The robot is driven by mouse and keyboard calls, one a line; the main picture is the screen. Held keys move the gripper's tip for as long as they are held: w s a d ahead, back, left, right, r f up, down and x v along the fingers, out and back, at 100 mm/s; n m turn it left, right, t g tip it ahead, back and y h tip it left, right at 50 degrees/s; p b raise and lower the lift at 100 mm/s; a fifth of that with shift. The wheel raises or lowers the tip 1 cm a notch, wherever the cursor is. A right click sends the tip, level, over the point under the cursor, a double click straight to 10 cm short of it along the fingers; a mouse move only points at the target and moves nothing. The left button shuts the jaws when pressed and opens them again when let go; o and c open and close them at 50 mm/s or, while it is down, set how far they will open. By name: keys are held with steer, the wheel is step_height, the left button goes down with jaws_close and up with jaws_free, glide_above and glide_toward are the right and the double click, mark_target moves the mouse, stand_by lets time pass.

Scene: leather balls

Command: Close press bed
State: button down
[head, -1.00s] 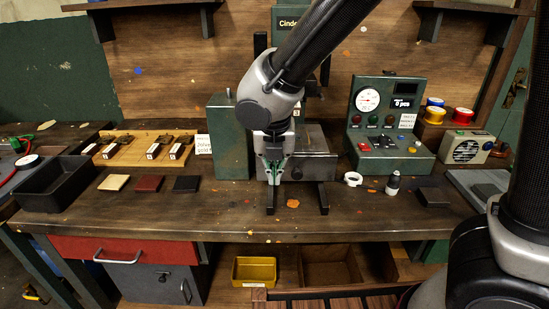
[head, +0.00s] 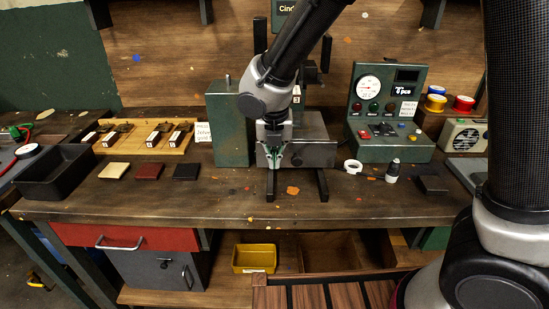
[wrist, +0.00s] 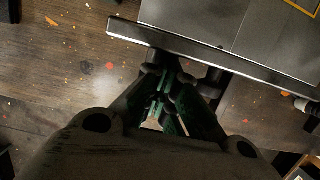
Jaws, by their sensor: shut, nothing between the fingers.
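The press is a green and grey machine at the middle back of the bench, partly hidden behind my arm. Its grey metal bed (head: 318,153) sticks out toward me above two dark rails or feet. In the wrist view the bed (wrist: 245,30) is a flat grey plate with a bright front edge. My gripper (head: 272,163) points down at the bed's front left part. It is shut and empty; in the wrist view the gripper (wrist: 163,112) has its fingers just in front of the bed edge. I cannot tell whether they touch it.
A green control box (head: 388,115) with a gauge stands right of the press. Left are a wooden rack (head: 140,137), three leather squares and a black tray (head: 60,178). The bench front is mostly clear.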

steer(key=w, duration=0.9)
steer(key=shift+w+d, duration=0.2)
steer(key=shift+w, duration=0.35)
